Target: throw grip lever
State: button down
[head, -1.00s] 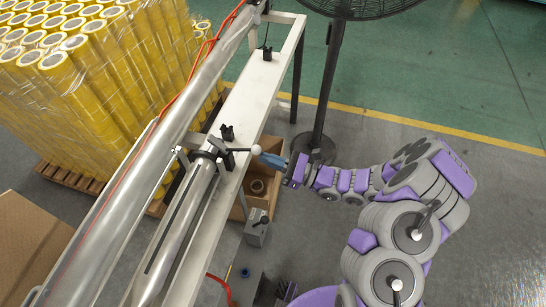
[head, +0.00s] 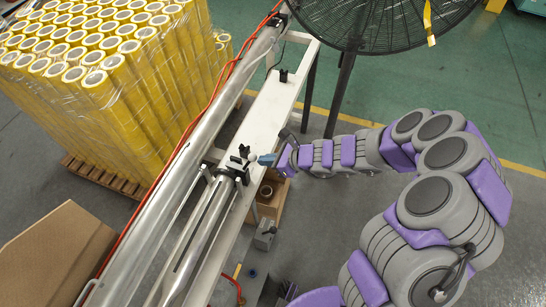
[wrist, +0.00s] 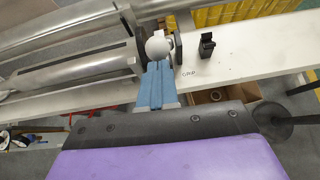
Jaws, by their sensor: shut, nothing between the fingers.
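The grip lever (head: 243,157) is a small dark and metal part with a round knob, at the far end of the silver shaft (head: 206,222). In the wrist view its pale ball knob (wrist: 157,47) stands just beyond my fingertips. My gripper (head: 262,159) has blue fingers and reaches in from the right, over the white beam. In the wrist view my gripper (wrist: 157,66) is shut with both fingers together and nothing between them. The tips are at or against the knob; I cannot tell if they touch. The lever's pivot is partly hidden behind the knob.
A white beam (head: 262,113) runs beside the shaft, with a black bracket (head: 283,76) on it. A long silver roller with a red hose lies to the left. A wrapped pallet of yellow rolls (head: 110,70) stands behind. A black fan (head: 385,18) stands at the back. A cardboard box (head: 55,255) is front left.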

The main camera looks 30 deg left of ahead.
jog(key=shift+a+r+h+p, duration=0.4)
jog(key=shift+a+h+p, duration=0.1)
jog(key=shift+p, duration=0.15)
jog(key=shift+d+f, duration=0.1)
jog(key=d+f+v, duration=0.1)
jog(key=f+v, duration=0.1)
jog(key=v, duration=0.9)
jog(key=shift+w+d+p, duration=0.15)
jog(key=shift+d+p, duration=0.25)
jog(key=shift+d, duration=0.25)
jog(key=shift+d+r, duration=0.25)
jog(key=shift+d, duration=0.6)
